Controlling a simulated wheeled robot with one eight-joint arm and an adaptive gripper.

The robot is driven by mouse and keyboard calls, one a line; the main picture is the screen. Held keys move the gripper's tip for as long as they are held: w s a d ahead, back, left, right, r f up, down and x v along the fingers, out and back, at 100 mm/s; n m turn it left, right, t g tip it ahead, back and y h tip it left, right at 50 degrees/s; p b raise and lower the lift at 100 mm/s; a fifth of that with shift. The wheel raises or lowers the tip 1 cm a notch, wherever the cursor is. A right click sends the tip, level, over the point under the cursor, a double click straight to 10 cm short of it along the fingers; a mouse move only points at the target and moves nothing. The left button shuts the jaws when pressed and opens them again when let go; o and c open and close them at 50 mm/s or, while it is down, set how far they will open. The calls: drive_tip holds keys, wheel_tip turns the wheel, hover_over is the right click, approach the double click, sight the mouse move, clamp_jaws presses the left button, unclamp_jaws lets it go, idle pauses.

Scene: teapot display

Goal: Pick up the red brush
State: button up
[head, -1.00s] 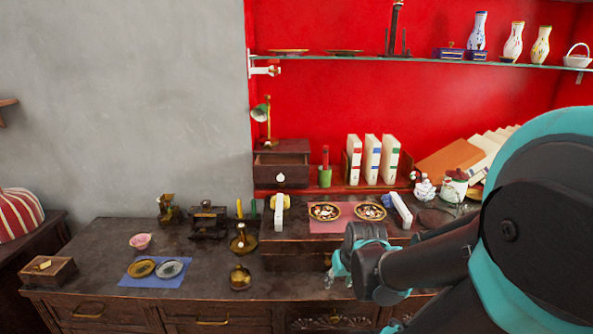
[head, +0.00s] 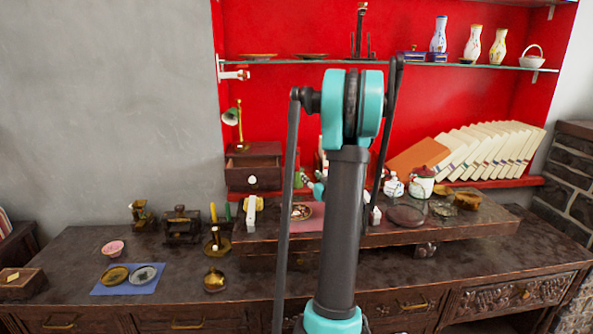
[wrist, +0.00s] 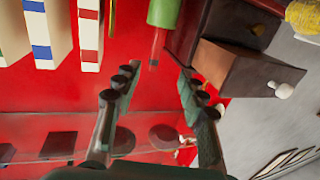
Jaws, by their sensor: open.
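The red brush (wrist: 157,46) stands in a green cup (wrist: 162,12) in the wrist view, which looks upside down. My gripper (wrist: 158,74) is open, with one finger on each side of the line to the brush. The brush's free end shows in the gap just ahead of the fingertips. I see no contact, and the exact depth between them is hard to tell. In the head view, a bit of the green cup (head: 298,180) shows beside my arm, and the brush is hidden or too small to make out.
A small wooden drawer box (wrist: 245,70) with a white knob is close on one side in the wrist view. Upright white books (wrist: 90,35) stand on the other. My arm covers the middle of the dresser (head: 180,290) in the head view.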

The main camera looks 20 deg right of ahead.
approach(298, 160)
drive_tip(key=w, duration=0.4)
drive_tip(key=shift+w+f, duration=0.35)
drive_tip(key=shift+w+r, duration=0.15)
drive_tip(key=shift+w, duration=1.45)
drive_tip(key=shift+w+r, duration=0.1)
drive_tip(key=shift+w, duration=1.5)
drive_tip(key=shift+c, duration=0.5)
clamp_jaws()
